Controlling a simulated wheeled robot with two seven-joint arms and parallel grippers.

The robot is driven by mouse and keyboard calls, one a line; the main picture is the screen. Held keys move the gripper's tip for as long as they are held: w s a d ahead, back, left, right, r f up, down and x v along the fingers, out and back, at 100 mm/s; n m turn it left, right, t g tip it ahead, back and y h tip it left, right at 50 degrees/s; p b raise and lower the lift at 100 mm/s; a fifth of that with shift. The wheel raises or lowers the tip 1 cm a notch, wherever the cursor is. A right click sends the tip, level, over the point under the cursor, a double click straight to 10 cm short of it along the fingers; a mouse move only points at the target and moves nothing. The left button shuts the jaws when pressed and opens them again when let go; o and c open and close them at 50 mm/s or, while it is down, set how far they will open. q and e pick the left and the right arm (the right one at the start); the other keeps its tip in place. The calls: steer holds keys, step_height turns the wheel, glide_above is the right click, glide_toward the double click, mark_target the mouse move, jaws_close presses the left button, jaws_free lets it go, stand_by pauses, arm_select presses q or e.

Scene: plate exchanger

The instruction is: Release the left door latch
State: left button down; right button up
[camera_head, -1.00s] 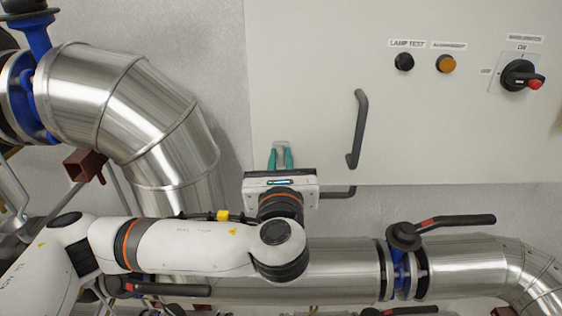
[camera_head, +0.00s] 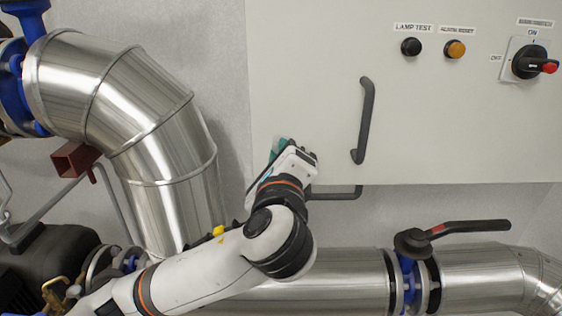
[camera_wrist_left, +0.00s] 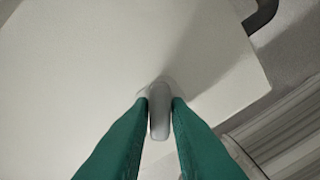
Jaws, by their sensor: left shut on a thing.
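The left door latch (camera_wrist_left: 159,112) is a small grey, rounded, elongated piece on the pale cabinet door (camera_head: 310,60). In the left wrist view it stands between the two green fingers of my left gripper (camera_wrist_left: 159,108), which are shut on it. In the head view my left gripper (camera_head: 274,150) is at the lower left of the door, turned at a slant. The gripper body and fingers hide the latch there. My right gripper is in neither view.
A dark vertical door handle (camera_head: 364,120) stands right of my gripper. A dark bar (camera_head: 337,193) sits just below the cabinet. A large silver pipe (camera_head: 125,110) curves at left. A black-levered valve (camera_head: 415,243) sits on the lower pipe.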

arm_select(q)
steer(key=shift+f+n+b, duration=0.15)
steer(key=shift+n+b, duration=0.85)
steer(key=shift+n, duration=2.6)
steer(key=c, duration=1.5)
jaws_free()
steer(key=shift+o, duration=0.2)
